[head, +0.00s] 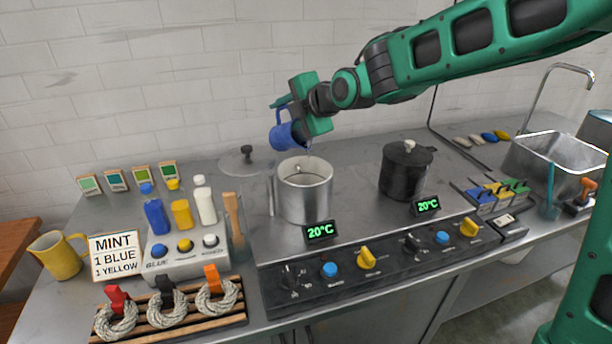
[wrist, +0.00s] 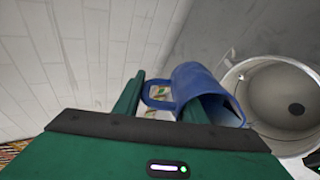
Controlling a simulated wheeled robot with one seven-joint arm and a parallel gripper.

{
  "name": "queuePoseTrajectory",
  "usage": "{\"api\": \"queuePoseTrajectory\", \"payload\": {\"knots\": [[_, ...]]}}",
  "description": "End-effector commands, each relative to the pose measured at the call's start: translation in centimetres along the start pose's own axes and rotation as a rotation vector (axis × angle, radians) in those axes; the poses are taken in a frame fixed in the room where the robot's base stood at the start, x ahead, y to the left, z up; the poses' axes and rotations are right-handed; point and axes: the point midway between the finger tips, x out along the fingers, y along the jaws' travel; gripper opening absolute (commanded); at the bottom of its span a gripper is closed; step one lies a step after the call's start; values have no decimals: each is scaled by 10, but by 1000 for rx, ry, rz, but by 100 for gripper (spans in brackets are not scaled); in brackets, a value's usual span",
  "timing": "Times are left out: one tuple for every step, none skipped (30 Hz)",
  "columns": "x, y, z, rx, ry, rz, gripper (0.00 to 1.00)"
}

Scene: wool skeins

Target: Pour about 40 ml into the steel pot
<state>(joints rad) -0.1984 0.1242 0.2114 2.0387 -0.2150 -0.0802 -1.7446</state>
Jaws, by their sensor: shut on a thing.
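The steel pot (head: 305,197) stands open on the counter behind a display reading 20°C. Its open top also shows at the right of the wrist view (wrist: 262,122), with a small dark round spot inside. My gripper (head: 290,112) is shut on a blue jug (head: 282,137) and holds it above the pot's back left side. In the wrist view the jug (wrist: 196,82) sits between the fingers, its handle to the left. It is tilted, with its mouth toward the pot. The jug's contents are hidden, and I cannot make out a clear stream.
A black lidded pot (head: 404,175) stands to the right. A loose lid (head: 240,163) lies behind the steel pot. Bottles (head: 181,213), a yellow jug (head: 56,257) and a MINT sign (head: 115,258) are at left. A sink (head: 552,165) is at right.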

Motion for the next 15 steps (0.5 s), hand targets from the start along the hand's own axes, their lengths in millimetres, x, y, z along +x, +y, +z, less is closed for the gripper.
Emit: {"api": "queuePoseTrajectory", "payload": {"knots": [[0,0,0,0,0,8,0],[0,0,0,0,0,12,0],[0,0,0,0,0,17,0],[0,0,-1,-1,1,20,0],[0,1,-1,-1,1,22,0],[0,1,-1,-1,1,22,0],[1,2,-1,-1,1,21,0],[2,2,-2,-1,1,21,0],[2,2,-2,-1,1,20,0],[2,2,-2,-1,1,21,0],[2,2,-2,-2,1,21,0],[2,2,-2,-2,1,21,0],[3,2,-2,-2,1,21,0],[3,2,-2,-1,1,22,0],[3,2,-2,-1,1,23,0]]}}
